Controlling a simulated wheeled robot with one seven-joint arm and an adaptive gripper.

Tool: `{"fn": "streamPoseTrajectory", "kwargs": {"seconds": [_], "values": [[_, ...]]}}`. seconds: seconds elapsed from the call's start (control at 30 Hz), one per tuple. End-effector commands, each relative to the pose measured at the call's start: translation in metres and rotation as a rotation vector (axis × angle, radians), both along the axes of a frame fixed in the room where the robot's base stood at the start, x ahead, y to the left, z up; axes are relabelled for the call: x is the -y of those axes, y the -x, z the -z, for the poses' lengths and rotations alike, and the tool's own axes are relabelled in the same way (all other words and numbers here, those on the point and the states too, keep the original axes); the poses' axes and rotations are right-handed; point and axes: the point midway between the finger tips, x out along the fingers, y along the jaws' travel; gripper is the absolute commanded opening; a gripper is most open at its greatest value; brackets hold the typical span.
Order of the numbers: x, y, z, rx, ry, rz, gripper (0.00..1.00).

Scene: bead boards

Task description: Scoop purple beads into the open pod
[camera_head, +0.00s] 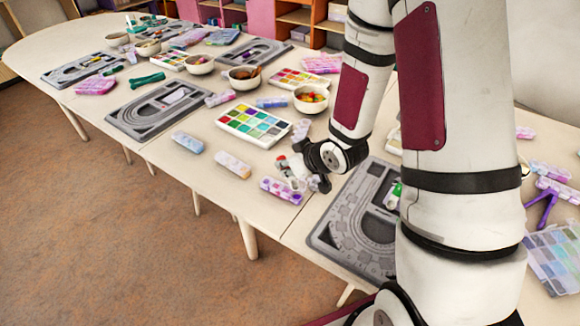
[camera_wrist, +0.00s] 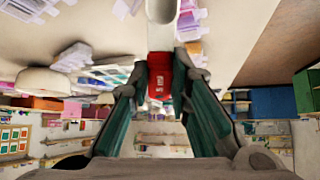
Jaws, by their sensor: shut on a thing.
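My gripper (camera_head: 303,175) is above the table, near the front edge of the grey bead board. In the wrist view my gripper (camera_wrist: 160,62) is shut on a red-and-white tool (camera_wrist: 159,82), which looks like a scoop. Its pale end (camera_wrist: 162,10) reaches past the fingertips. What it holds, if anything, cannot be seen. A long pod with purple and pink compartments (camera_head: 281,190) lies just below and left of my gripper. A paler pod (camera_head: 233,165) and a bluish pod (camera_head: 187,141) lie further left. I cannot tell which pod is open.
A grey bead board (camera_head: 335,232) lies right of the gripper, partly hidden by my arm. A colour-sorted bead tray (camera_head: 253,125) and a bowl of beads (camera_head: 311,98) stand behind. More boards, pods and bowls fill the far table. A clear organiser (camera_head: 552,262) is at right.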

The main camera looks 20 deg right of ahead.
Motion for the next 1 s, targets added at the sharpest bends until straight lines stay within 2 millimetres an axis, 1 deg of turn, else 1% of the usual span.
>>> {"fn": "streamPoseTrajectory", "kwargs": {"seconds": [0.13,0.83,1.0], "values": [[-0.003,-0.005,-0.001,-0.095,0.030,-0.002,0.02],[-0.010,-0.033,0.024,-0.537,0.161,0.002,0.02],[-0.013,-0.036,0.007,-0.590,0.180,0.001,0.02]]}}
